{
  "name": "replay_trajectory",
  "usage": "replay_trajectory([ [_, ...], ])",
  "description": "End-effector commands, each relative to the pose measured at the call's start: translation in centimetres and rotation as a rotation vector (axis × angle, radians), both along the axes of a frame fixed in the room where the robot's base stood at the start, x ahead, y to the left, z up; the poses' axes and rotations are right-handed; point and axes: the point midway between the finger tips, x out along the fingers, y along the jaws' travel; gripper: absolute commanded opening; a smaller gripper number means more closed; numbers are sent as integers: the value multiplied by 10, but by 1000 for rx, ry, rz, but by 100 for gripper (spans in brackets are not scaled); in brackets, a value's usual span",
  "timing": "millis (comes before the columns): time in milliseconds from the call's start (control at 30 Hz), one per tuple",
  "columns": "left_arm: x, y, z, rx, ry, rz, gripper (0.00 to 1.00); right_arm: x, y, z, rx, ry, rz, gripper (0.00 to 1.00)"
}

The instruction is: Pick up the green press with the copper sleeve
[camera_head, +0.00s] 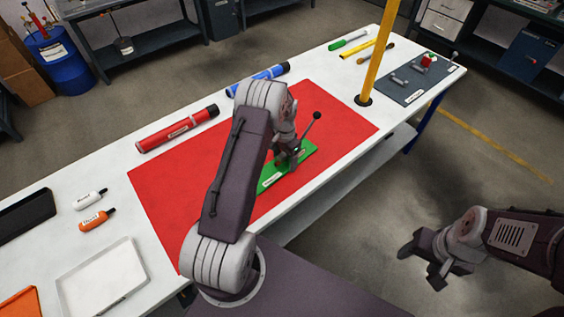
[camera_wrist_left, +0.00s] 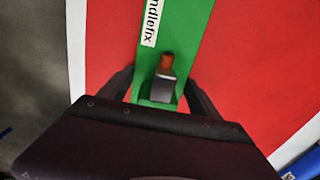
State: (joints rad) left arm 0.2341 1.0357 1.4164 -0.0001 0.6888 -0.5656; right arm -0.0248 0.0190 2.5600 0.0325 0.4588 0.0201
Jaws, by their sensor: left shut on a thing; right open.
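The green press (camera_head: 304,153) lies on the red mat (camera_head: 175,195) on the white table, with a dark lever and round knob rising at its right end. My left gripper (camera_head: 290,157) is down at the press and hides its middle. In the left wrist view the green base (camera_wrist_left: 190,30) with its white label passes between the two dark fingers (camera_wrist_left: 161,97), which are shut on it. The copper sleeve (camera_wrist_left: 166,61) shows on a grey part between them. My right gripper (camera_head: 424,263) is open and empty, off the table's front side.
A red tube (camera_head: 177,129) and a blue tube (camera_head: 258,79) lie behind the mat. A yellow post (camera_head: 378,50) stands at the right, near a dark panel (camera_head: 412,82) with levers. Glue bottles and a white tray (camera_head: 102,280) lie at the left.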

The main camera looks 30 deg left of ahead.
Motion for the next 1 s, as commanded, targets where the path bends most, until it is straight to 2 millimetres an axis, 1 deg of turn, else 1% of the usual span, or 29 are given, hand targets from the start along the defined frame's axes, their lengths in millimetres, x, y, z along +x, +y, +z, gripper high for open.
replay_trajectory([
  [167, 1, 0, 8, 1, -3, 0, 0, 0, 0, -1, 0, 0, 0, 58],
  [267, 1, 0, 18, 2, -5, 0, 0, 0, 0, -3, 0, 0, 0, 58],
  [433, 1, 0, 41, 1, -4, 0, 0, 0, 0, -6, 0, 0, 0, 58],
  [667, 24, -30, 62, 1, -6, -4, 0, 0, 0, -10, 0, 0, 0, 58],
  [900, 54, -70, 92, 0, -5, -4, 0, 0, 0, -13, 0, 0, 0, 58],
  [1000, 62, -82, 102, 1, -4, -3, 0, 0, 0, -12, 0, 0, 0, 58],
])
